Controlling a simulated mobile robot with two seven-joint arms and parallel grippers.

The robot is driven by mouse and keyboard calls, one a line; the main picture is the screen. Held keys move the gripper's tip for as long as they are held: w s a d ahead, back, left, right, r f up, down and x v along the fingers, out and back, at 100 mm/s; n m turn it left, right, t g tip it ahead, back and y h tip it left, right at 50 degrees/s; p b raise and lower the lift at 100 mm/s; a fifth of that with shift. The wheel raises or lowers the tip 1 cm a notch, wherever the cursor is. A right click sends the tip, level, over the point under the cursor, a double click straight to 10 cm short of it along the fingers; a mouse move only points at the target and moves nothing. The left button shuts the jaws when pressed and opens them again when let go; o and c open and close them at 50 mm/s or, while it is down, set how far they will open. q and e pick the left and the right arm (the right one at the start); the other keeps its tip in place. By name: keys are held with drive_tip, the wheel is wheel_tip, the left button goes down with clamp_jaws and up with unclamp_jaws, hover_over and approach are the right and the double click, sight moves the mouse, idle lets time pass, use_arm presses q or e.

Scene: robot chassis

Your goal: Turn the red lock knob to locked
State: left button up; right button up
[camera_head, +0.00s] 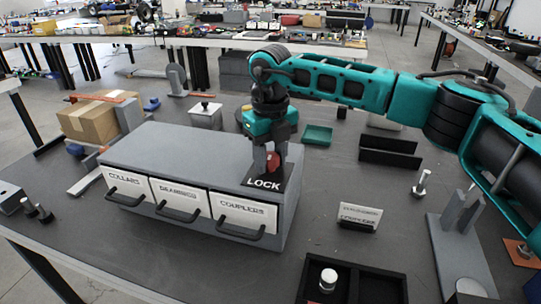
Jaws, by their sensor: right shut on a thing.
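The red lock knob (273,162) stands on the dark LOCK plate (264,184) at the right end of the top of a grey drawer cabinet (185,147). My right gripper (270,158) points straight down over the plate and is shut on the knob, with its fingers around it. The fingers hide part of the knob, so I cannot tell its turn angle. The cabinet's front has drawers labelled COLLARS (125,184), a middle one (178,196), and COUPLERS (246,213); all look closed. My left gripper is not in view.
A cardboard box (100,120) stands left of the cabinet. A green tray (317,135), dark holders (389,151) and a small label sign (359,216) are to the right. A black divided tray (375,287) is at the front. A grey bracket (455,245) stands beneath my right arm.

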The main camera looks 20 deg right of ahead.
sight(271, 155)
drive_tip(key=shift+r+m, duration=0.1)
drive_tip(key=shift+m, duration=0.3)
drive_tip(key=o, duration=1)
wheel_tip(271, 155, up, 13)
drive_tip(key=shift+f, duration=0.1)
idle(0.3)
